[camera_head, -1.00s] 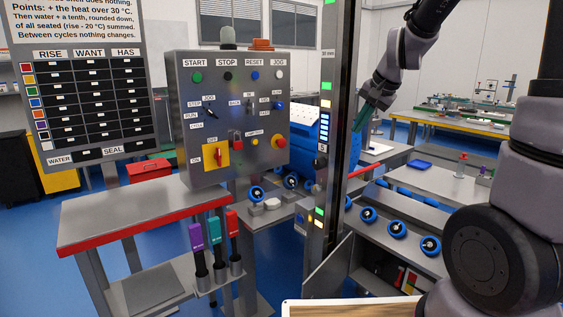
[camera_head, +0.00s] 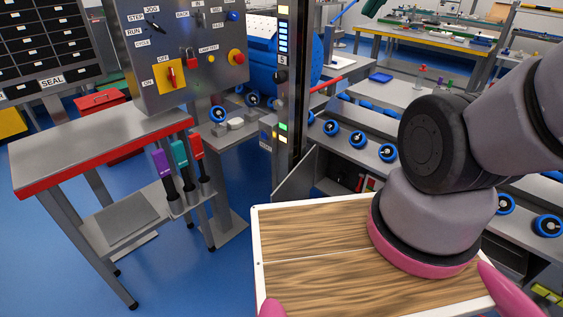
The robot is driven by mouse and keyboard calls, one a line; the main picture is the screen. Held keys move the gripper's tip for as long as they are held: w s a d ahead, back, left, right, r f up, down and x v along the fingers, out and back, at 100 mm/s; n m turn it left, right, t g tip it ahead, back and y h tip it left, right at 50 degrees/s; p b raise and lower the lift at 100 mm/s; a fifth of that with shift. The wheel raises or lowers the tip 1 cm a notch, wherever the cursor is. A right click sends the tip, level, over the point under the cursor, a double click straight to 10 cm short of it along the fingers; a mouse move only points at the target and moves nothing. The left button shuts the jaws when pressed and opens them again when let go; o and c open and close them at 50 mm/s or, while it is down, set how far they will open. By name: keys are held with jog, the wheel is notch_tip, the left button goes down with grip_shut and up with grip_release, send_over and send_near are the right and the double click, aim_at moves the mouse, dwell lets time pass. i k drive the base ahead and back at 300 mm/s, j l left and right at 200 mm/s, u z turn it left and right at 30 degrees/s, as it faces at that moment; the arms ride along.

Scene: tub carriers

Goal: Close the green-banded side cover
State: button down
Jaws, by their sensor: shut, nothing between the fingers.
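A grey side cover (camera_head: 296,177) stands swung open below the lit post, beside a dark compartment. I see no green band on the face that shows, so I cannot tell whether it is the green-banded one. Inside the compartment (camera_head: 338,186) are small red and pale parts, partly in shadow.
The lit post (camera_head: 289,100) stands just behind the cover. A control panel (camera_head: 180,50) and a red-edged table (camera_head: 95,150) stand at left. Blue rollers (camera_head: 358,139) line the conveyor at right. My arm and wooden-topped base fill the lower right. Blue floor (camera_head: 60,235) is free at left.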

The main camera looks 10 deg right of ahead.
aim_at(296, 185)
jog(key=j+z, duration=0.2)
jog(key=z, duration=0.25)
jog(key=j+z, duration=0.25)
jog(key=z, duration=0.25)
jog(key=k+j+z, duration=0.15)
jog(key=j, duration=0.3)
jog(key=k+j+z, duration=0.15)
jog(key=j, duration=0.25)
jog(key=k+j+z, duration=0.15)
jog(key=j, duration=0.25)
jog(key=k+j+z, duration=0.15)
jog(key=j, duration=0.25)
jog(key=k+j+z, duration=0.15)
jog(key=j, duration=0.25)
jog(key=k+j, duration=0.2)
jog(key=j, duration=0.15)
jog(key=k+j, duration=0.2)
jog(key=j, duration=0.15)
jog(key=k+j, duration=0.2)
jog(key=j, duration=0.15)
jog(key=i+l, duration=0.1)
jog(key=i, duration=0.4)
